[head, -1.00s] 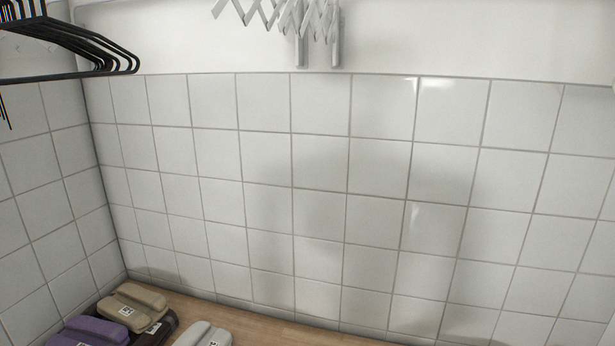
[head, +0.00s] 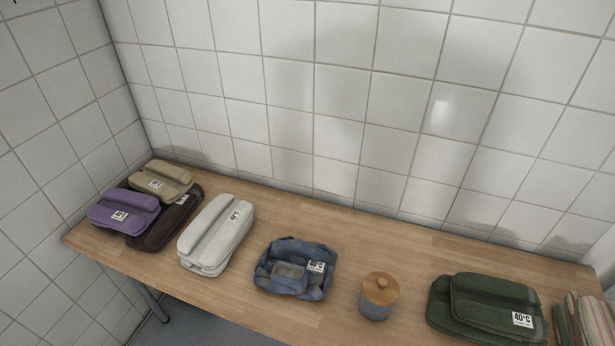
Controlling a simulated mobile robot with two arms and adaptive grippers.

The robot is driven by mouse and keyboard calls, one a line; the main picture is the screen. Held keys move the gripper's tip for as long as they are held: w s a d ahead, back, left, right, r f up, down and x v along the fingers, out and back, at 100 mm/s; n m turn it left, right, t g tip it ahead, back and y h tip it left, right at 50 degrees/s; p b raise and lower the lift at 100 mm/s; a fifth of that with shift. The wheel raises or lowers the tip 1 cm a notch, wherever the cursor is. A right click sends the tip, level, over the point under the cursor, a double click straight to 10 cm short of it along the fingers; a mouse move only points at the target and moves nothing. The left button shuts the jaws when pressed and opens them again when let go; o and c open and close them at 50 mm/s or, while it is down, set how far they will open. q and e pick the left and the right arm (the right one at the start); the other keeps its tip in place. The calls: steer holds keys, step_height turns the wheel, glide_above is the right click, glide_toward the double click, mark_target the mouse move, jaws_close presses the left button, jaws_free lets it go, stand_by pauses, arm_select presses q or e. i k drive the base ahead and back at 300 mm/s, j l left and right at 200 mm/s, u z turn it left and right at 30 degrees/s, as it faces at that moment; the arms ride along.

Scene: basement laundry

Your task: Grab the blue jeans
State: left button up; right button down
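The blue jeans (head: 290,266) lie as a crumpled, folded bundle on the wooden table, near the middle of the head view. A white label shows on their right side. They sit between a folded white-grey cloth on the left and a small lidded jar on the right, apart from both. Neither of my grippers shows in the head view.
The wooden table (head: 400,240) stands against tiled walls. On it are a purple bundle (head: 124,211), a beige one (head: 161,180), a dark brown one (head: 166,222), the white-grey cloth (head: 217,235), the wooden-lidded jar (head: 379,296), a green bundle (head: 484,306) and striped cloth (head: 584,318).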

mark_target(304, 269)
steer(key=k+l+z, duration=0.1)
steer(key=l, duration=0.3)
steer(key=k+l+z, duration=0.1)
steer(key=l, duration=0.3)
steer(key=k+l, duration=0.15)
steer(key=l, duration=0.3)
steer(key=k+l+z, duration=0.15)
steer(key=l, duration=0.25)
steer(key=i, duration=0.05)
